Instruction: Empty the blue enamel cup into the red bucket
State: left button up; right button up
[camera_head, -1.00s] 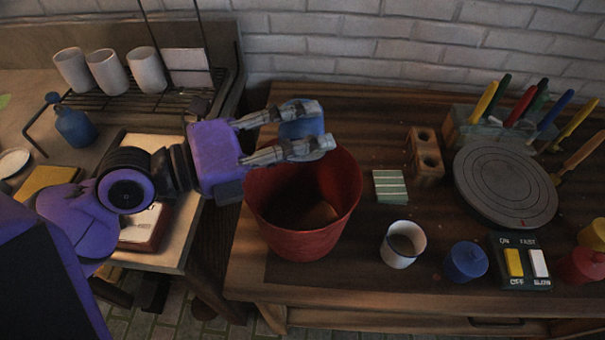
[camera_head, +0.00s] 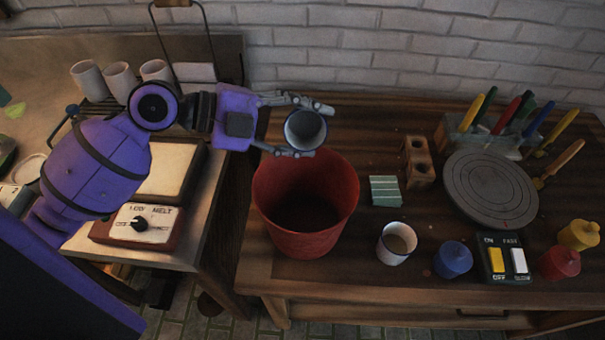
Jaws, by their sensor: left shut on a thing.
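The blue enamel cup (camera_head: 305,131) is held by my left gripper (camera_head: 312,128) above the far rim of the red bucket. The cup is tilted, with its open mouth turned toward the camera. Its inside looks grey, and I cannot tell whether anything is in it. The red bucket (camera_head: 308,233) stands at the left end of the wooden table, and its inside is dark. No stream between the cup and bucket is visible. My right gripper is not in view.
A white cup (camera_head: 396,243) with brownish content stands right of the bucket, beside a blue jar (camera_head: 452,259). A green striped block (camera_head: 385,191), a holed brick (camera_head: 418,162) and a round grey wheel (camera_head: 490,188) are further right. A brick wall (camera_head: 400,60) closes the back.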

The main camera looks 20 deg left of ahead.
pick_arm(q)
jog(key=shift+w+a+r+n+g+p, duration=0.1)
jog(key=shift+w+r+n+g+p, duration=0.1)
jog(key=shift+r+n+g+p, duration=0.25)
jog(key=shift+w+n+g, duration=0.2)
jog(key=shift+n+g, duration=0.05)
jog(key=shift+n, duration=0.3)
jog(key=w+n+g, duration=0.1)
jog(key=w+a+n+g+h, duration=0.1)
jog(key=w+n, duration=0.1)
jog(key=w, duration=0.1)
jog(key=shift+w+a+f+n+g+h, duration=0.1)
jog(key=shift+a+n+g+h, duration=0.2)
jog(key=shift+g, duration=0.1)
jog(key=shift+w+a+r+n, duration=0.1)
jog(key=shift+w+r+n, duration=0.1)
jog(key=shift+w+n, duration=0.1)
jog(key=shift+w+a+f+n+g+h+b, duration=0.1)
jog(key=shift+w+f+n+g+h+b, duration=0.2)
jog(key=shift+f, duration=0.3)
jog(key=shift+w+a+f+n+g+h+b, duration=0.1)
jog(key=shift+w+f+n+g+b, duration=0.1)
jog(key=shift+w+f+n+g, duration=0.3)
jog(key=shift+s+f+t, duration=0.1)
jog(key=shift+s+t, duration=0.15)
jog(key=shift+t, duration=0.05)
